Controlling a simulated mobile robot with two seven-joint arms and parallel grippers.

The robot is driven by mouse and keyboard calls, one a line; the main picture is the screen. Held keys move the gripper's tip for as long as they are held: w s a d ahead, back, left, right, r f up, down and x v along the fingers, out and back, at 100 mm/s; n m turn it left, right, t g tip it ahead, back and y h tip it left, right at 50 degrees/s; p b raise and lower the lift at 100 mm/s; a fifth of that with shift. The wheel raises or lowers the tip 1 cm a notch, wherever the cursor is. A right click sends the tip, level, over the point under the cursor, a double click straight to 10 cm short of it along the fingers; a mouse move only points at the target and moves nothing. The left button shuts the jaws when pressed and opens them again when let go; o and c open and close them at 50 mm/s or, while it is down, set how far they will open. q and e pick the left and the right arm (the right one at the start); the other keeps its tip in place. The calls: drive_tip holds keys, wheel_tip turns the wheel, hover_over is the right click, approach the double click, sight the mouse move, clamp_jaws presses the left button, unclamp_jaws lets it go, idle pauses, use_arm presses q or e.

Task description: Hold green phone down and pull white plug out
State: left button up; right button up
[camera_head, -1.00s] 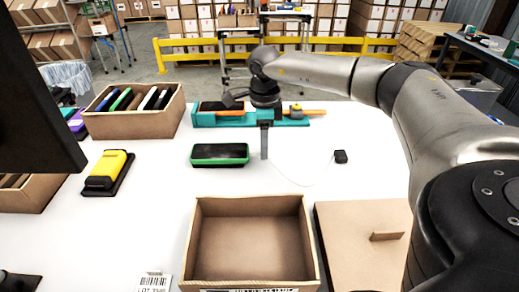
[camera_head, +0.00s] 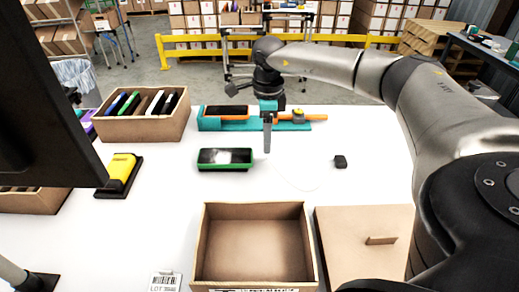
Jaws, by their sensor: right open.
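The green phone (camera_head: 225,159), with a dark glossy screen and green edges, lies flat on the white table left of centre. A thin white cable (camera_head: 290,186) curves over the table from near the phone's right side toward a small black block (camera_head: 340,161). The white plug cannot be made out against the white table. My right gripper (camera_head: 267,146) points down just right of the phone, apart from it in the picture. It is open, with its fingers nearly overlapping from this angle; I see nothing held. My left gripper is not in view.
A teal fixture (camera_head: 210,125) holding an orange-edged phone stands behind. A carton of phones (camera_head: 140,128) is back left, a yellow device (camera_head: 121,170) left. An open empty carton (camera_head: 254,252) and a cardboard lid (camera_head: 366,240) lie in front.

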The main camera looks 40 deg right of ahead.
use_arm(q)
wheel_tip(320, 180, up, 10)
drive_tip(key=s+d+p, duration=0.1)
drive_tip(key=p, duration=0.8)
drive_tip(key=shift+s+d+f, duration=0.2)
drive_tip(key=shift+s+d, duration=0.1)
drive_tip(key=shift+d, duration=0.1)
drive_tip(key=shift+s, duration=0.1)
